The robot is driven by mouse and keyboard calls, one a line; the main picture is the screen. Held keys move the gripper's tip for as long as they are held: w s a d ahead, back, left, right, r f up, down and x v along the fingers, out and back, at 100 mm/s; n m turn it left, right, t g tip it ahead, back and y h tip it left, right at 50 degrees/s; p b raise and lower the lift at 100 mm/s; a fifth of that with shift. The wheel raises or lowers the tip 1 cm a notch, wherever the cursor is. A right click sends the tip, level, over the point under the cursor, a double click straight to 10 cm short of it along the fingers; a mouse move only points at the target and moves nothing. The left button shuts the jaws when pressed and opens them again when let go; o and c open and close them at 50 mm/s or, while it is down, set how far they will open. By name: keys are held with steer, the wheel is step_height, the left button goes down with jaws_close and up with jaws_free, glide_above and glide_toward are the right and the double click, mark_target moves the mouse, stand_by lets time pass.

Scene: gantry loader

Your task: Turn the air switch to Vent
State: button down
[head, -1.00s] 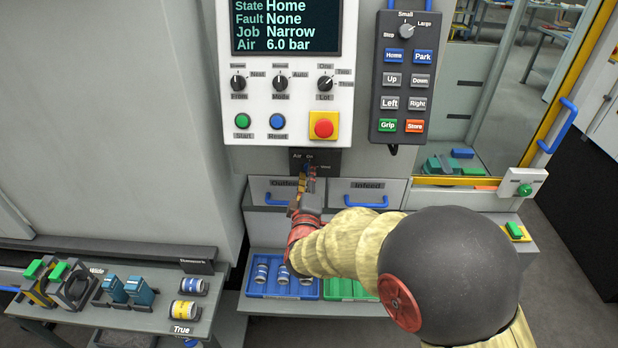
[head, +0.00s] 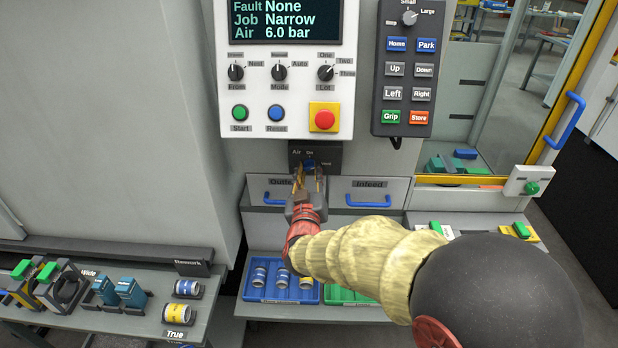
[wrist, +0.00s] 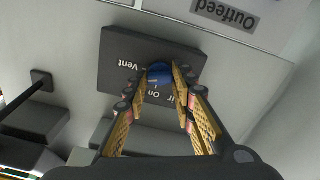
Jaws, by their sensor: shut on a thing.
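The air switch is a blue knob (wrist: 160,73) on a dark plate (wrist: 113,55) lettered On and Vent. In the head view the plate (head: 330,153) sits below the control panel, and the knob (head: 309,166) shows between the fingers. My gripper (head: 307,176) reaches up to the plate from below. In the wrist view my gripper (wrist: 161,82) has its two yellow-padded fingers on either side of the knob, shut on it. The fingers hide part of the lettering. The display (head: 285,20) reads Air 6.0 bar.
Drawers marked Outfeed and Infeed (head: 368,198) with blue handles lie just below the plate. A blue tray (head: 246,290) with cans and a green tray stand under them. The pendant (head: 405,110) hangs to the right. A red stop button (head: 324,120) is above the plate.

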steer(key=shift+f+m+b, duration=0.15)
steer(key=shift+m+b, duration=0.75)
steer(key=shift+m, duration=0.8)
steer(key=c, duration=1.5)
jaws_free()
steer(key=shift+c, duration=0.2)
steer(key=shift+o, duration=0.3)
steer(key=s, duration=1.2)
steer(key=shift+a, duration=0.2)
